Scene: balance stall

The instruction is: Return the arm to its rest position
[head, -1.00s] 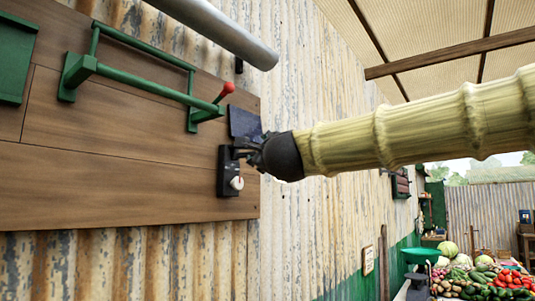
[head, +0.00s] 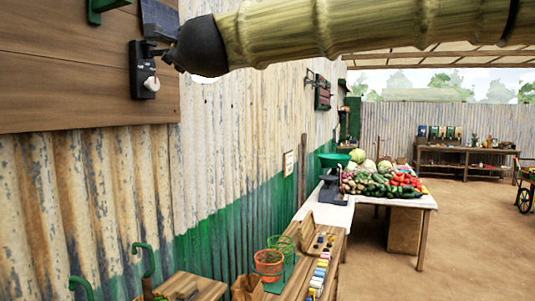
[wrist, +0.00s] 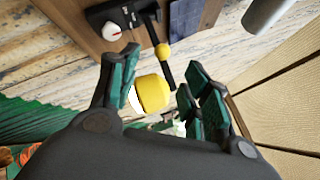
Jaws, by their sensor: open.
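In the head view my gripper (head: 162,58) is at the upper left, beside a black switch box (head: 137,72) with a white knob (head: 152,84). The box is fixed to the wooden board (head: 70,75). In the wrist view my gripper (wrist: 160,86) is open, its two green-padded fingers apart. A yellow cylinder (wrist: 153,93) with a white end shows between them; I cannot tell whether it touches a finger. The box's white knob (wrist: 111,32) lies further up. My arm runs along the top of the head view.
The corrugated wall (head: 235,130) runs along the left. Below stand a bench with orange (head: 268,262) and green baskets, and a table heaped with vegetables (head: 385,182). A shelf stands at the back right. The sandy floor at right (head: 465,230) is open.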

